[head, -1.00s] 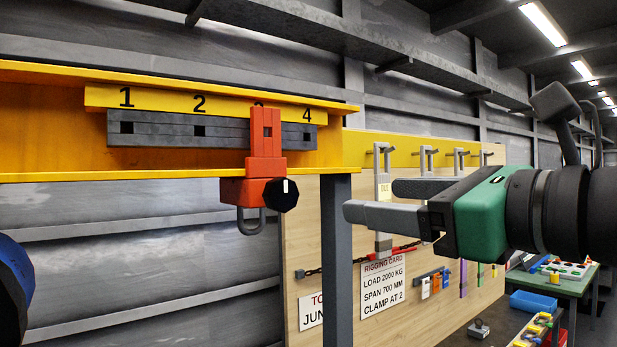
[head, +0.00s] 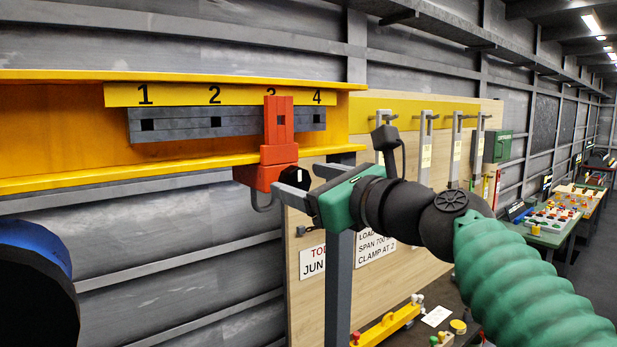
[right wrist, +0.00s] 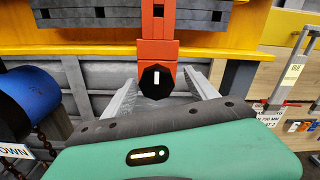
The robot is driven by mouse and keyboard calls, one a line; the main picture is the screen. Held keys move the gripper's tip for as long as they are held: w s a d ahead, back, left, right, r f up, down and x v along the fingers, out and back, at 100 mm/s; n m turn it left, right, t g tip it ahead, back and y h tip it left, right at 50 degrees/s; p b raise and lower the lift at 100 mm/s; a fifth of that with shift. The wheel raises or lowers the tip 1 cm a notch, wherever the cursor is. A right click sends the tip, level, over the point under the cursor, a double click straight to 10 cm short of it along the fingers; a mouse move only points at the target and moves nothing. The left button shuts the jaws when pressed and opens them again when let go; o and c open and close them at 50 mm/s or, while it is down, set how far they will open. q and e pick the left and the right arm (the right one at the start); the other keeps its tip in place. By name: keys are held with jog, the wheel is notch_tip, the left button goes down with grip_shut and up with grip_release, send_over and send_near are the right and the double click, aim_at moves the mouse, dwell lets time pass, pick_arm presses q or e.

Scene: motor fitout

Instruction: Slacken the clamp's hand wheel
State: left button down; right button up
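The red clamp (head: 278,122) hangs on the yellow beam (head: 60,130) in line with number 3, with a grey shackle (head: 262,206) below. Its black hand wheel (head: 293,175) faces out from the clamp's lower block and is partly covered by a finger in the head view. In the right wrist view the wheel (right wrist: 156,84) shows whole, with an upright white mark. My right gripper (head: 299,178) is open, its fingers on either side of the wheel. A gap shows beside the wheel in the right wrist view; I see no grip on it. My left gripper is not in view.
A grey slotted bar (head: 180,124) runs under the numbers. A blue and black drum (head: 35,275) is at the left, with a chain beside it in the right wrist view. A grey post (head: 338,290) stands below my right gripper. A wooden board (head: 400,270) with hanging tools is behind.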

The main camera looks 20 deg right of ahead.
jog(key=shift+w+a, duration=0.2)
jog(key=shift+a, duration=0.8)
jog(key=c, duration=0.3)
jog(key=shift+a, duration=0.1)
jog(key=shift+c, duration=1.2)
jog(key=shift+w+d+f, duration=0.1)
jog(key=shift+d, duration=0.4)
jog(key=shift+w+d+f, duration=0.1)
jog(key=shift+d, duration=0.35)
jog(key=c, duration=0.7)
jog(key=shift+s+a, duration=0.1)
jog(key=shift+a, duration=0.3)
jog(key=shift+c, duration=0.6)
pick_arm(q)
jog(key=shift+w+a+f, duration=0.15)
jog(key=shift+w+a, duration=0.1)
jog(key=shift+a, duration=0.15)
pick_arm(e)
jog(key=shift+d, duration=0.1)
jog(key=shift+d, duration=0.1)
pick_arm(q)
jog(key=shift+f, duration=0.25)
pick_arm(e)
jog(key=shift+n, duration=0.3)
